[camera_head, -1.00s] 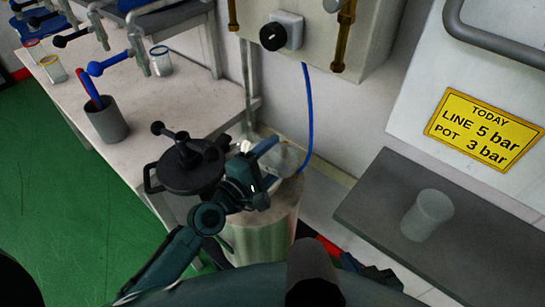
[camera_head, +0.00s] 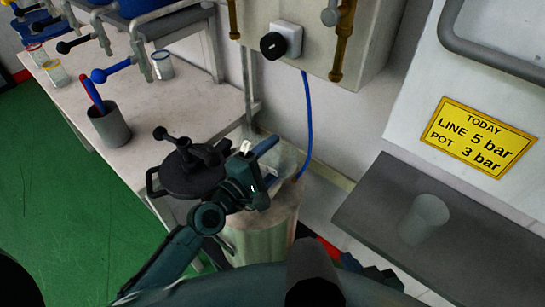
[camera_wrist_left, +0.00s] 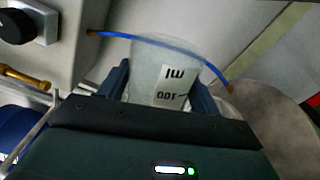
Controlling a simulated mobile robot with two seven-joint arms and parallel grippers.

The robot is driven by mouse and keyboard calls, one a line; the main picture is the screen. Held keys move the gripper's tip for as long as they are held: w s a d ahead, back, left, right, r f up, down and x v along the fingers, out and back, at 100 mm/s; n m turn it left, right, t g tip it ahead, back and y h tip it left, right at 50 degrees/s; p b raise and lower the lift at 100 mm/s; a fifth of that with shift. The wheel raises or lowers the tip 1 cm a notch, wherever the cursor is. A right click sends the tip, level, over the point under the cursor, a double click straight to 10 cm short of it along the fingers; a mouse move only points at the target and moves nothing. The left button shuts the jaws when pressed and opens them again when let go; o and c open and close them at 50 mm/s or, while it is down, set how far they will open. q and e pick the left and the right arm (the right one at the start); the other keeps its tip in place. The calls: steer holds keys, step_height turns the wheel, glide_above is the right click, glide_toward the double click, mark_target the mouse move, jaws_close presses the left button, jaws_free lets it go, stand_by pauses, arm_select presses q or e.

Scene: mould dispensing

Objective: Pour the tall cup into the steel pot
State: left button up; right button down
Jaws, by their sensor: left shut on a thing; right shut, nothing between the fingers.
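My left gripper (camera_head: 262,172) is shut on a clear cup (camera_head: 287,160), held above the steel pot (camera_head: 262,238). In the left wrist view the cup (camera_wrist_left: 160,62) sits between the two fingers, with a white label reading "100 ml" upside down. I cannot tell whether it is tilted or what is in it. The pot's mouth is largely hidden by my left gripper. A black lid (camera_head: 190,180) with a handle lies left of the pot. A dark shape that looks like my right gripper (camera_head: 372,272) is low in the head view, shut and empty.
A grey shelf (camera_head: 370,195) at the right bears a translucent cylinder (camera_head: 424,217). A blue hose (camera_head: 309,120) hangs behind the pot. The white bench (camera_head: 175,115) at the left holds a grey holder (camera_head: 110,127) and several small jars. A yellow sign (camera_head: 478,137) gives pressures.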

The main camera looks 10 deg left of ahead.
mark_target(269, 152)
arm_select(q)
steer(key=shift+r+p, duration=0.4)
steer(key=shift+r, duration=0.2)
steer(key=m, duration=0.2)
steer(key=shift+r+m, duration=0.2)
steer(key=shift+m, duration=0.2)
steer(key=m+p, duration=0.1)
steer(key=m, duration=0.2)
steer(key=shift+r, duration=0.2)
steer(key=m, duration=0.1)
steer(key=m+p, duration=0.1)
steer(key=m, duration=0.2)
steer(key=shift+r+m, duration=0.25)
steer(key=shift+m, duration=0.05)
steer(key=m, duration=0.2)
steer(key=m+p, duration=0.2)
steer(key=m, duration=0.1)
steer(key=shift+r+m, duration=0.3)
steer(key=m+p, duration=0.1)
steer(key=m, duration=0.2)
steer(key=shift+r+m, duration=0.1)
steer(key=shift+m, duration=0.2)
steer(key=shift+m+p, duration=0.3)
steer(key=shift+m, duration=0.5)
